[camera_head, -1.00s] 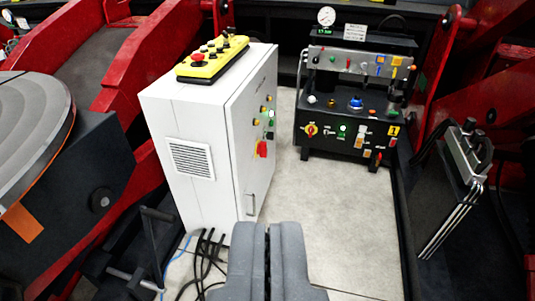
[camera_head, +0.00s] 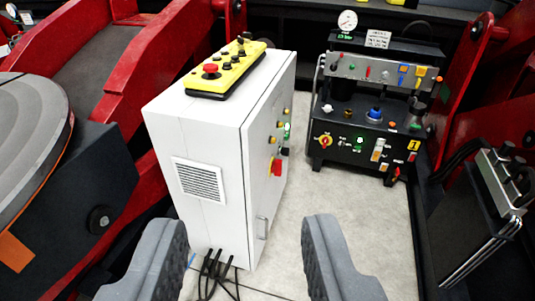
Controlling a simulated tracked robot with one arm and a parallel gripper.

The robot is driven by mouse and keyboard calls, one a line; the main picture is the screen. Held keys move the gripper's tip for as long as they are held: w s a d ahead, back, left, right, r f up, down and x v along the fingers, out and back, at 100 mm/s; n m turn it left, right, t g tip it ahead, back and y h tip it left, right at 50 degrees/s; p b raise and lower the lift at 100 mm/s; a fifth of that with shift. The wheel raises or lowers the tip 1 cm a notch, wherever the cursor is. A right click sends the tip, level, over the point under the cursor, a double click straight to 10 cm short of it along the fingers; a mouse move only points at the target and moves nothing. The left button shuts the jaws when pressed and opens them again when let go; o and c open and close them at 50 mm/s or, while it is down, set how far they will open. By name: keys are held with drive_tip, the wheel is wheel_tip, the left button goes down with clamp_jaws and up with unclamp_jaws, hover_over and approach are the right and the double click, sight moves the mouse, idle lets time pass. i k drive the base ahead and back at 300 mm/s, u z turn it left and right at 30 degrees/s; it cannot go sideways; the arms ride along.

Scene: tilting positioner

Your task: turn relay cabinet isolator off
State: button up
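A white relay cabinet (camera_head: 210,150) stands left of the middle. Its narrow door faces right and is seen at a steep angle. The handle's exact angle is hard to tell. My gripper (camera_head: 246,252) is open and empty at the bottom of the view, in front of the cabinet's lower part. Its two grey fingers are wide apart and it does not appear to touch the handle.
A yellow pendant box (camera_head: 228,70) with a red button lies on the cabinet top. A black control unit (camera_head: 370,110) with its own red-yellow knob stands behind right. Cables (camera_head: 213,268) lie at the cabinet's foot. Pale floor (camera_head: 330,200) to the right is free.

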sight(276, 166)
drive_tip(key=z, duration=0.25)
drive_tip(key=i, duration=1.5)
drive_tip(key=z, duration=0.75)
drive_tip(key=k, duration=0.85)
drive_tip(key=z, duration=0.2)
drive_tip(key=i, duration=0.9)
drive_tip(key=u, duration=0.1)
